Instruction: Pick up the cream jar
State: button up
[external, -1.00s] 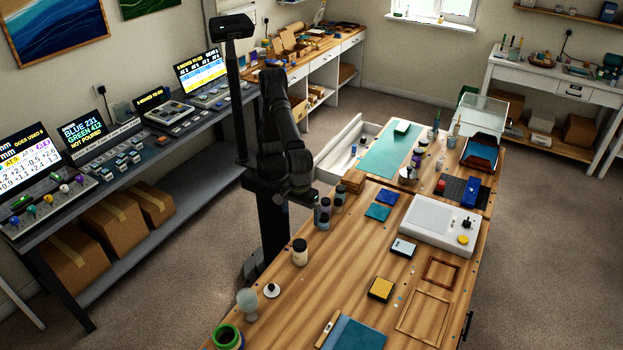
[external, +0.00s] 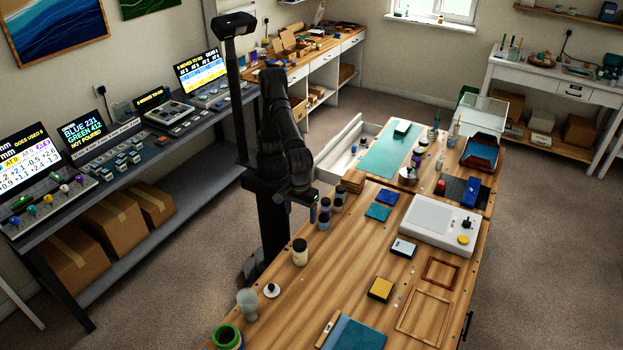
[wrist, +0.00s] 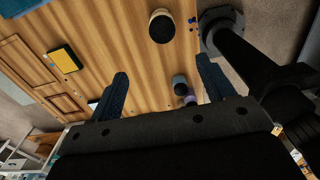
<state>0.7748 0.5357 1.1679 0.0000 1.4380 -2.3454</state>
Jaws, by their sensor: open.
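The cream jar (external: 300,252), a pale cylinder with a dark lid, stands upright on the wooden bench near its left edge. In the wrist view the jar (wrist: 161,27) shows from above, ahead of the fingers and apart from them. My gripper (wrist: 162,66) is open, with its two dark fingers spread and nothing between the tips. In the external view my gripper (external: 307,198) hangs above the bench's left edge, farther back than the cream jar, beside a group of dark jars.
Several dark-lidded jars (external: 325,212) stand close to my gripper. A white lid-like disc with a dark knob (external: 271,290), a pale cup (external: 247,304) and a green-rimmed container (external: 227,337) lie nearer the front. A yellow-topped block (external: 381,289) lies right of clear wood.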

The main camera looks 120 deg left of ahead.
aim_at(300, 245)
jog(key=f, duration=1.5)
jog(key=shift+d+f, duration=0.1)
jog(key=shift+d, duration=0.2)
jog(key=shift+s+a+f, duration=0.15)
jog(key=shift+f, duration=1.25)
jog(key=shift+s+a+f, duration=0.1)
jog(key=shift+f, duration=1.25)
jog(key=c, duration=1.1)
jog(key=shift+r, duration=0.2)
jog(key=shift+c, duration=0.2)
